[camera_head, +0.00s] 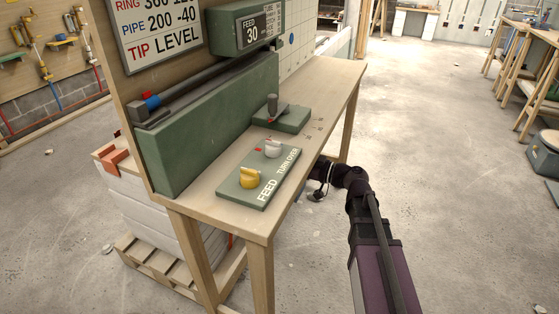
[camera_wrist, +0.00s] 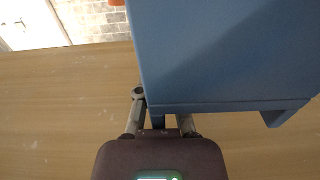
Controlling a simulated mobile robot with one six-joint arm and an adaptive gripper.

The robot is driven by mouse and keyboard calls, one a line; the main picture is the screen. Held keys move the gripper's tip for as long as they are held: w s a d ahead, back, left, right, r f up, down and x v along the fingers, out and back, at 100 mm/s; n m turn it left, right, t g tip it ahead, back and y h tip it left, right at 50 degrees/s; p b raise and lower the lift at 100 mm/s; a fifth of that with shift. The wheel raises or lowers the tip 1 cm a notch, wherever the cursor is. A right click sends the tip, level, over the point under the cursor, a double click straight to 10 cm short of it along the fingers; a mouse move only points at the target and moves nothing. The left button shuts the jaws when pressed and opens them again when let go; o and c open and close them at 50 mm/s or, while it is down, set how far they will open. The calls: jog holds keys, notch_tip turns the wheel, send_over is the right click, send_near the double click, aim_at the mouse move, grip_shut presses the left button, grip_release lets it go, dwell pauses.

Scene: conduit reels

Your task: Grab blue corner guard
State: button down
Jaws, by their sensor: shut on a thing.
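The blue corner guard (camera_wrist: 230,55) fills the upper middle and right of the wrist view, very close to the camera. It is a broad flat-faced piece with a lower edge and a short leg (camera_wrist: 277,117) at the right. My gripper (camera_wrist: 159,119) is at its lower left edge, shut on it. The guard hides the fingertips and the exact contact. In the head view my arm reaches to the right side of the workbench, and the bench hides my gripper there. I cannot make out the guard in the head view.
The wooden workbench (camera_head: 338,95) carries a green panel with a yellow knob (camera_head: 250,177) and a white knob (camera_head: 273,148). Its front leg (camera_head: 262,280) stands left of my arm. A wooden surface (camera_wrist: 60,110) lies behind the guard. Concrete floor (camera_head: 440,120) to the right is largely clear.

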jog(key=shift+v, duration=1.1)
